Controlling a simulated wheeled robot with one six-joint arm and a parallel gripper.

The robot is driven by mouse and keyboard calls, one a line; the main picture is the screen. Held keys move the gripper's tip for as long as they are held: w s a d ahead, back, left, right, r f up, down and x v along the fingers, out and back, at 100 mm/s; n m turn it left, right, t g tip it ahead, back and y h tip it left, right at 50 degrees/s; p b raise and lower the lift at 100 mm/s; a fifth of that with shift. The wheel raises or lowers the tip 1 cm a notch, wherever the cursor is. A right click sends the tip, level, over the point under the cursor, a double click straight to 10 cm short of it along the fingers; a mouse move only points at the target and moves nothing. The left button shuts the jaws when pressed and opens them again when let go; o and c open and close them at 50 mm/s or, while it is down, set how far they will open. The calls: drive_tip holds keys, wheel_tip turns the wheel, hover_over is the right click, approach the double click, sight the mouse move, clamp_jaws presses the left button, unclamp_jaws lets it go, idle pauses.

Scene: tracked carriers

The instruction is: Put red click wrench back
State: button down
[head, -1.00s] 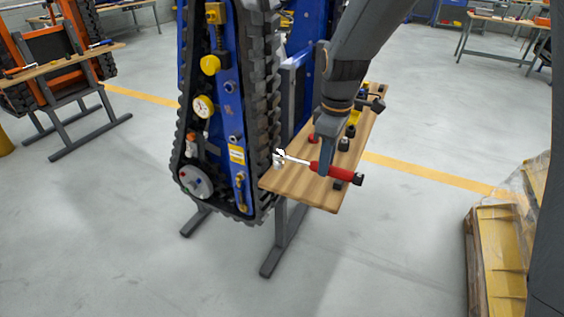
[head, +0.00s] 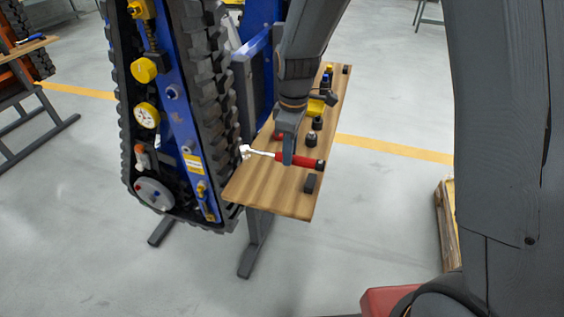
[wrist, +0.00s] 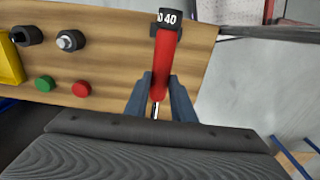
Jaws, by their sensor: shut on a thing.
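The red click wrench (head: 304,162) has a red handle, a dark end cap and a silver shaft and head pointing left. My gripper (head: 287,160) is shut on the handle, near its shaft end. In the wrist view the wrench's red handle (wrist: 163,62) sits between the two fingers of my gripper (wrist: 160,95), with a dark cap marked "40" at the far end. The wrench is over the wooden board (head: 265,190); I cannot tell whether it touches it. The wrench's head is hidden in the wrist view.
A dark block (head: 310,183) lies near the board's right edge. Dark sockets (head: 312,138), a yellow item (head: 316,107) and green (wrist: 45,85) and red (wrist: 81,89) knobs stand on the board. The blue tracked carrier (head: 180,100) rises close on the left. The board's front is bare.

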drive_tip(key=shift+f+p, duration=0.5)
drive_tip(key=shift+f, duration=2)
drive_tip(key=c, duration=1.5)
unclamp_jaws()
drive_tip(key=r+b, duration=0.1)
drive_tip(key=r, duration=0.5)
drive_tip(key=r+b, duration=0.1)
drive_tip(key=r, duration=0.5)
drive_tip(key=shift+s+d+b, duration=0.2)
drive_tip(key=shift+b, duration=0.2)
drive_tip(key=s+d+f+m, duration=0.1)
drive_tip(key=s+d+m, duration=0.3)
drive_tip(key=s, duration=0.1)
drive_tip(key=s+d+f+m, duration=0.1)
drive_tip(key=s+d+m, duration=0.4)
drive_tip(key=s+d+f+m, duration=0.1)
drive_tip(key=s+d+m, duration=0.3)
drive_tip(key=d+m, duration=0.1)
drive_tip(key=shift+s+d+f+t, duration=0.1)
drive_tip(key=shift+s+d+t, duration=0.15)
drive_tip(key=shift+s+t, duration=0.15)
